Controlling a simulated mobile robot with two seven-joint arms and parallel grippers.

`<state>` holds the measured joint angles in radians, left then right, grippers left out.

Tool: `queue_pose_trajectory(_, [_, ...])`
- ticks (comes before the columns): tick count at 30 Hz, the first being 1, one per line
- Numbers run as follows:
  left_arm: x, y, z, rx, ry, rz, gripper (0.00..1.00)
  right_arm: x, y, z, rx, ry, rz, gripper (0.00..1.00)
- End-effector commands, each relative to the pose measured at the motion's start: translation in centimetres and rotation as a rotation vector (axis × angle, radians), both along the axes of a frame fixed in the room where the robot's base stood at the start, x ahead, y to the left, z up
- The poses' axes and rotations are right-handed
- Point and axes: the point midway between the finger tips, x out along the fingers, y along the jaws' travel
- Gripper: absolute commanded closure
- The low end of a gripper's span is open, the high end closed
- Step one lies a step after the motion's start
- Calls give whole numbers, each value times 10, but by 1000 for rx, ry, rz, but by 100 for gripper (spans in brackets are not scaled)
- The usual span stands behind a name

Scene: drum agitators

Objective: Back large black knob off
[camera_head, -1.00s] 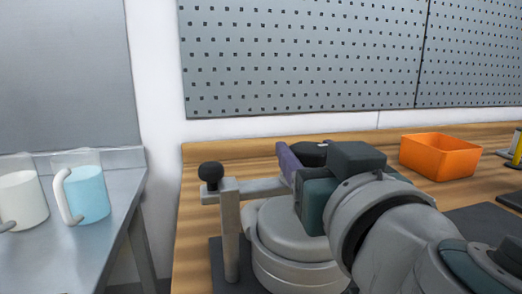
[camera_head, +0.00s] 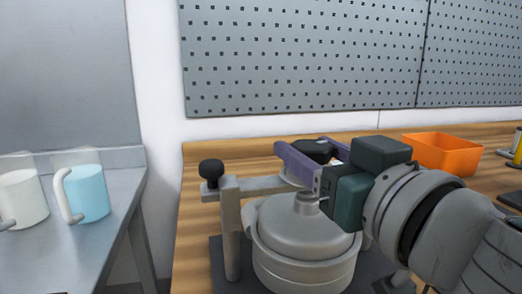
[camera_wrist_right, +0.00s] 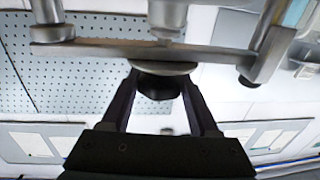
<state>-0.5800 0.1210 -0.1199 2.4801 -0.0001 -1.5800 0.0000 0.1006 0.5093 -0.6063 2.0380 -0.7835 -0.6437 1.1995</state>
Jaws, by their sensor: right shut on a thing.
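The large black knob (camera_head: 317,147) sits above the crossbar of a metal drum agitator. My right gripper (camera_head: 304,146) has its purple fingers on either side of the knob and is shut on it. In the right wrist view the dark knob (camera_wrist_right: 158,86) lies between the fingertips, against a pale round disc (camera_wrist_right: 163,67) on the crossbar. The crossbar (camera_head: 258,185) runs above the grey lidded drum (camera_head: 300,235). A smaller black knob (camera_head: 211,170) stands at the crossbar's left end. My left gripper is not in view.
An orange bin (camera_head: 442,152) stands on the wooden bench behind my right wrist. A grey pegboard (camera_head: 300,55) is on the wall behind. A metal table (camera_head: 110,240) at left holds a blue mug (camera_head: 88,193) and a white mug (camera_head: 22,200).

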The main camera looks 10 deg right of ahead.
Motion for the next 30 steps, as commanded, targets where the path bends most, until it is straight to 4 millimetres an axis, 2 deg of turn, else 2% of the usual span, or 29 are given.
queue_pose_trajectory(19, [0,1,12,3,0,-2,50,3,-5,2,-11,0,601,94])
queue_pose_trajectory(30, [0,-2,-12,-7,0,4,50,4,-4,-4,-8,-2,917,94])
